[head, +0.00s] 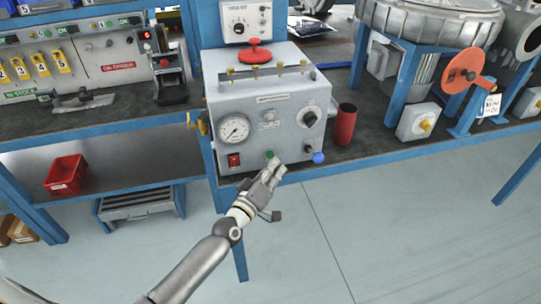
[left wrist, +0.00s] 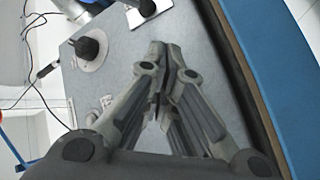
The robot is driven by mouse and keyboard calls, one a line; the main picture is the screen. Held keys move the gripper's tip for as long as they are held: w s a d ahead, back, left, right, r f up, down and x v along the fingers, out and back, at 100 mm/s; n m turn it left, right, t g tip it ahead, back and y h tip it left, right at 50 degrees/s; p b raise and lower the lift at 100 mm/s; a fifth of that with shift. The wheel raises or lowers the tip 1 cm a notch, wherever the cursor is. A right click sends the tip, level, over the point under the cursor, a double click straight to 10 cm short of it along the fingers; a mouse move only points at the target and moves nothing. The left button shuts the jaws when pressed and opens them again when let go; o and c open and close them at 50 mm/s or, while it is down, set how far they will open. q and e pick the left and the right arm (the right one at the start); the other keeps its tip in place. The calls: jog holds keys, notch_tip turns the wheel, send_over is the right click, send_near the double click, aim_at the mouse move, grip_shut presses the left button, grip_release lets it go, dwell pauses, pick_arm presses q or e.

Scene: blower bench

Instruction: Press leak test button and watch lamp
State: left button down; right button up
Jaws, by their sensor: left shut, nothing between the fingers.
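The grey test box (head: 284,90) stands on the bench in the middle of the head view. A small green button (head: 269,154) sits low on its front panel. A small pale fitting (head: 268,115) beside the gauge may be the lamp; I see no glow on it. My left gripper (head: 278,169) is shut and empty, its fingertips just below and right of the green button. I cannot tell whether they touch the panel. In the left wrist view the shut fingers (left wrist: 163,75) point at the grey panel (left wrist: 125,50), and the green button does not show. My right gripper is not in view.
The panel also carries a pressure gauge (head: 234,129), a red switch (head: 234,160), a black knob (head: 309,118) and a blue knob (head: 318,158). A red cylinder (head: 345,124) stands right of the box. The floor (head: 390,220) in front is clear.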

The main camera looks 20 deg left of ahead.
pick_arm(q)
jog(key=shift+w+a, duration=0.1)
jog(key=shift+w, duration=0.05)
jog(key=shift+w+a, duration=0.15)
jog(key=shift+w, duration=0.1)
jog(key=shift+w+a+b, duration=0.25)
jog(key=shift+w+b, duration=0.05)
dwell(1.0)
jog(key=shift+s+d+r, duration=0.1)
jog(key=shift+s+d+p, duration=0.4)
jog(key=shift+s+p, duration=0.05)
jog(key=shift+s, duration=0.15)
jog(key=s+d+p, duration=0.1)
jog(key=s, duration=0.1)
jog(key=s+d+p, duration=0.1)
jog(key=s, duration=0.1)
jog(key=shift+d, duration=0.4)
